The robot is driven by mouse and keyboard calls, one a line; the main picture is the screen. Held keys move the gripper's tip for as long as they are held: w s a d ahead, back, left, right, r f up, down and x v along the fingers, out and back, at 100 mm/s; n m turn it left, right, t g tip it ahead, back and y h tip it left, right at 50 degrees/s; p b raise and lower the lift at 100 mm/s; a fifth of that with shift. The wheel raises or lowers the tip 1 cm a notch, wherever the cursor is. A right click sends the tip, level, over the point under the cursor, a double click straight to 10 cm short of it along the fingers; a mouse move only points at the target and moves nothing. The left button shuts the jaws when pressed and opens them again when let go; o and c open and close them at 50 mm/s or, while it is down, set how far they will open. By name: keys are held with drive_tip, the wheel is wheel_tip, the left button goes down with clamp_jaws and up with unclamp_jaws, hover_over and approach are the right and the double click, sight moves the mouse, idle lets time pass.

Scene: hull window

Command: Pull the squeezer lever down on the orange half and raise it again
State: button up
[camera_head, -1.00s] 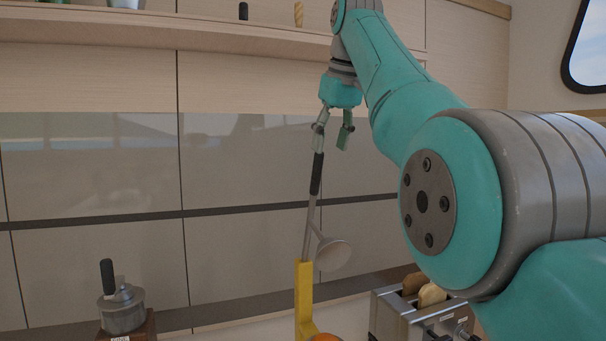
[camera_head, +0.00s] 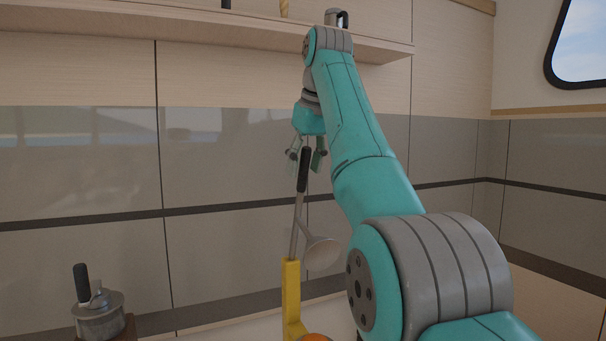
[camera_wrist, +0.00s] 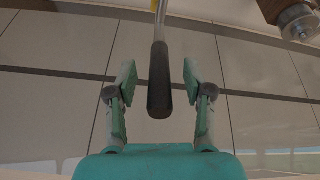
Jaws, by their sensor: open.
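The squeezer lever (camera_head: 297,215) is a grey rod with a black grip, standing raised and nearly upright on the yellow squeezer stand (camera_head: 291,295). A pale press cone (camera_head: 321,253) hangs from the rod. The orange half (camera_head: 316,337) shows only its top at the bottom edge. My gripper (camera_head: 306,158) is at the height of the black grip, open. In the wrist view, the black grip (camera_wrist: 160,82) lies between the open fingers of my gripper (camera_wrist: 162,78), with a gap on both sides. I see no contact.
A metal grinder (camera_head: 99,312) with a black handle stands at the lower left; its metal top also shows in the wrist view (camera_wrist: 298,22). A shelf (camera_head: 200,22) runs along the wall above. The wall behind the lever is bare.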

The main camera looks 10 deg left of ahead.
drive_tip(key=shift+x, duration=1.25)
clamp_jaws()
